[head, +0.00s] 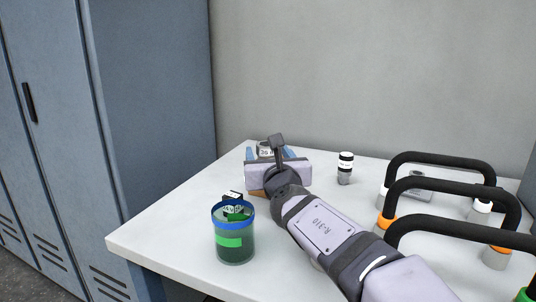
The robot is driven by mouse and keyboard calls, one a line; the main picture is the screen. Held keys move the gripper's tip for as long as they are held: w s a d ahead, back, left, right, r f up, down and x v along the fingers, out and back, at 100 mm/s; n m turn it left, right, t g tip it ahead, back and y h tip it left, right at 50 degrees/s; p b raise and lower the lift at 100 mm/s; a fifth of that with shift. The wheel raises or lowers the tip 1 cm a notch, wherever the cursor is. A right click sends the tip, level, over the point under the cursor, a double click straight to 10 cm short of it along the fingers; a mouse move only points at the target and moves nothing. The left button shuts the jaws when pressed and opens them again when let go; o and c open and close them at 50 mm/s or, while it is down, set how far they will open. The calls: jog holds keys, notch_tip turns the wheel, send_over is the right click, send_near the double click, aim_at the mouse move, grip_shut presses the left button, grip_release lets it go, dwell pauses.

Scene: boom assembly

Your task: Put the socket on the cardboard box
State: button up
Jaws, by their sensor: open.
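My gripper (269,152) is at the far left part of the white table, with its two blue fingers apart and pointing away from the camera. A grey piece with a white label (265,151), probably the socket, shows between the fingers. I cannot tell whether the fingers touch it. A small brown patch (257,193), perhaps part of the cardboard box, shows below the gripper body; the gripper and wrist hide the rest.
A green see-through cup with a blue rim (234,243) stands at the front left, with dark labelled pieces in it. A small black-and-white bottle (345,168) stands right of the gripper. Black arched handles (440,157) crowd the right side. Lockers (150,110) stand left.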

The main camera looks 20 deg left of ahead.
aim_at(268, 153)
jog(key=shift+r, duration=0.15)
jog(key=shift+s, duration=0.1)
jog(key=v, duration=0.3)
jog(key=shift+b, duration=0.35)
notch_tip(268, 153, up, 5)
jog(key=p, duration=0.4)
jog(key=shift+r+p, duration=0.15)
jog(key=shift+p, duration=0.15)
jog(key=shift+r+p, duration=0.6)
jog(key=shift+r, duration=0.25)
